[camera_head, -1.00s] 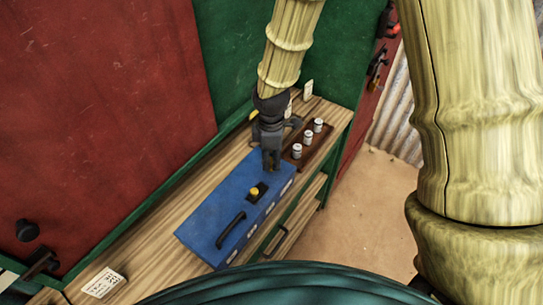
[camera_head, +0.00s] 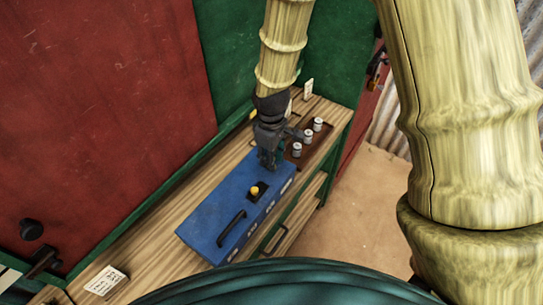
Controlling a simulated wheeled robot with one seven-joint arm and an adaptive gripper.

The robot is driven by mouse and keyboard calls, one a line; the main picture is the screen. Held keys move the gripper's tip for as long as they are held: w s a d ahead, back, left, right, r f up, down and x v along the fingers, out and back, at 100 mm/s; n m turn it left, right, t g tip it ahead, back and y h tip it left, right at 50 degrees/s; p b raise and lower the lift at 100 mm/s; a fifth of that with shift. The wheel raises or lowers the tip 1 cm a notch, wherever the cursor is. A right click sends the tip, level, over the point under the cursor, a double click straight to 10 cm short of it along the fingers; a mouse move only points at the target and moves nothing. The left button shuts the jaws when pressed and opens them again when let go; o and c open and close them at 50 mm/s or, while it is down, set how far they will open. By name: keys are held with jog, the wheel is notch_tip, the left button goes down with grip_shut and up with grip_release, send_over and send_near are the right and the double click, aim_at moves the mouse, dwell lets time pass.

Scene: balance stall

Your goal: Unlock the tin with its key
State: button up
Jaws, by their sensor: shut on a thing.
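The blue tin (camera_head: 212,222) lies on the wooden counter, with a dark handle (camera_head: 231,228) on its near part. A round yellow piece (camera_head: 255,190) sits on a dark plate on its top; I cannot tell whether it is part of the lock or the key. My dark gripper (camera_head: 268,164) points down over the tin's far end, just beyond the yellow piece. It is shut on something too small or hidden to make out. I cannot tell whether its fingertips touch the tin. No key shows clearly.
Several white canisters (camera_head: 308,136) stand in a brown tray (camera_head: 322,149) just right of my gripper. The counter (camera_head: 165,233) is bare left of the tin. Red and green walls rise behind.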

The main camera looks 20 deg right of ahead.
dwell(0.4)
jog(key=o, duration=1)
jog(key=shift+w+d, duration=0.1)
jog(key=shift+o, duration=0.2)
jog(key=shift+a, duration=0.25)
jog(key=shift+d+r, duration=0.1)
jog(key=shift+d, duration=0.05)
jog(key=shift+r, duration=0.2)
notch_tip(320, 180, up, 12)
jog(key=shift+f, duration=0.25)
